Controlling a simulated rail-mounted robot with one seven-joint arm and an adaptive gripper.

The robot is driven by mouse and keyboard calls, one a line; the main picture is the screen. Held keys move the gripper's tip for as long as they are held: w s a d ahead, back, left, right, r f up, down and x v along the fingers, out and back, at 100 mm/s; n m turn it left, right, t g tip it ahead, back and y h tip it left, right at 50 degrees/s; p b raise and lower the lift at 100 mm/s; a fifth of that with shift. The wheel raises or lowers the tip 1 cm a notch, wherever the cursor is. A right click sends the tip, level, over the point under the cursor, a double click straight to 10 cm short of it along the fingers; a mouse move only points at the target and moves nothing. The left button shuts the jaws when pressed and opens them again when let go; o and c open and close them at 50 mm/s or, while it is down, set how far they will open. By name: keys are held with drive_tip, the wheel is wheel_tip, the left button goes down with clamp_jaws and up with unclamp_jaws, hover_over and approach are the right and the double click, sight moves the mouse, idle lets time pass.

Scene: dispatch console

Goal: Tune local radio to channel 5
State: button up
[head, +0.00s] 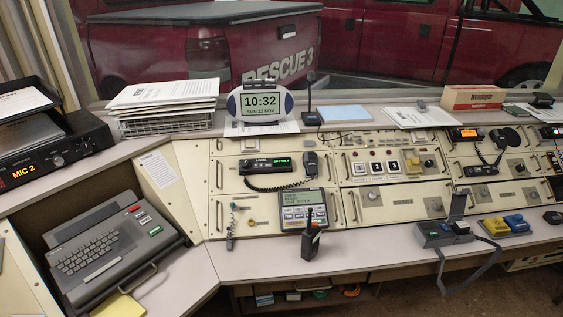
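A radio (265,164) with a green display and a coiled-cord microphone (310,160) sits in the console's left panel. A second radio (467,134) with an orange display sits in the panel to the right, with another green-display unit (481,170) below it. I cannot tell which one is the local radio, and the channel readings are too small to read. A handheld radio (311,240) stands upright on the desk in front of a grey keypad unit (304,207). My gripper is not in view.
A typewriter-like keyboard machine (105,246) fills the left desk. A grey case (442,236) with a hanging strap and a blue-and-yellow pedal block (503,226) sit at the front right. A clock (261,105) and paper tray (165,124) stand on the shelf. The desk between handheld and case is clear.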

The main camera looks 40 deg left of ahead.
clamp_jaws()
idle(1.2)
